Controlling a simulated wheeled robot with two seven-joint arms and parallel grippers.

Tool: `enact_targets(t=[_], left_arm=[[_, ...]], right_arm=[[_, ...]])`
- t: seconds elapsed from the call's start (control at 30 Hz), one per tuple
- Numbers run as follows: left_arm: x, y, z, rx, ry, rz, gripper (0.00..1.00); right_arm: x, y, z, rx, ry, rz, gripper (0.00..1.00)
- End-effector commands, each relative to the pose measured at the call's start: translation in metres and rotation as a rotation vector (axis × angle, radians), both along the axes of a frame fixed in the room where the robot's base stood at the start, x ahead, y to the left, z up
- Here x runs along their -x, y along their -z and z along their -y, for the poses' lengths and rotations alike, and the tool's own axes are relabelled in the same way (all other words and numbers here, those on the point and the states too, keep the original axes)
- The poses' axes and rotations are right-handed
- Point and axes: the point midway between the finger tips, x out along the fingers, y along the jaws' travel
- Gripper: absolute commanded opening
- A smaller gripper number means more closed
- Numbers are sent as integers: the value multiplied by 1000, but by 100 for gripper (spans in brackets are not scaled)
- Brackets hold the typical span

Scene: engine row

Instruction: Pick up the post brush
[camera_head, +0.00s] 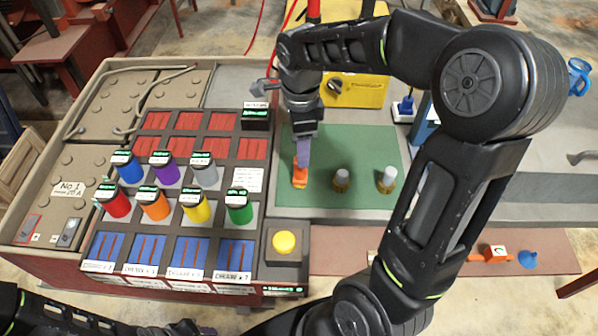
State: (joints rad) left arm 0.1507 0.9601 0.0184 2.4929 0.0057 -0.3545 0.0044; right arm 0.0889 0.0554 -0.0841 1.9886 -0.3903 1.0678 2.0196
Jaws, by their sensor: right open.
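An orange piece (300,178), which I take to be the post brush, is on the green mat (325,205) near its left side. My right gripper (303,155) points down right over it, fingers open; they hide its upper part, and I cannot tell whether they touch it.
Left of the mat is a panel with coloured cylinders, such as a green one (239,208), and red and blue tiles. A yellow button (284,242) sits near the mat's front left corner. A yellow box (355,90) stands behind the mat. The mat's front is bare.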

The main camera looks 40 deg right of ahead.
Motion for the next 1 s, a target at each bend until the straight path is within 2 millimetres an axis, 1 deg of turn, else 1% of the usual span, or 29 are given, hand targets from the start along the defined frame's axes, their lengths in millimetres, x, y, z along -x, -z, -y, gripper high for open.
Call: enact_targets(t=[0.1, 0.2, 0.57, 0.67, 0.8, 0.9, 1.0], left_arm=[[0, -2, 0, 0, 0, 0, 36], [0, -3, 0, -1, -1, -1, 36], [0, -4, 0, -1, -1, -1, 36], [1, -8, 0, -2, -1, -2, 36], [2, -16, -1, -4, -1, -6, 36], [2, -16, -1, -4, -2, -6, 36], [2, -16, -1, -5, -2, -7, 36]], right_arm=[[1, 13, 0, 0, 0, -4, 53], [1, 21, 0, 0, -1, -3, 53], [1, 25, 0, 0, -1, -3, 53], [2, 34, 0, 0, -1, -5, 53], [3, 55, 0, -2, 0, -7, 53], [3, 69, 0, 0, 0, -5, 53], [2, 74, 0, 0, 0, -2, 53]])
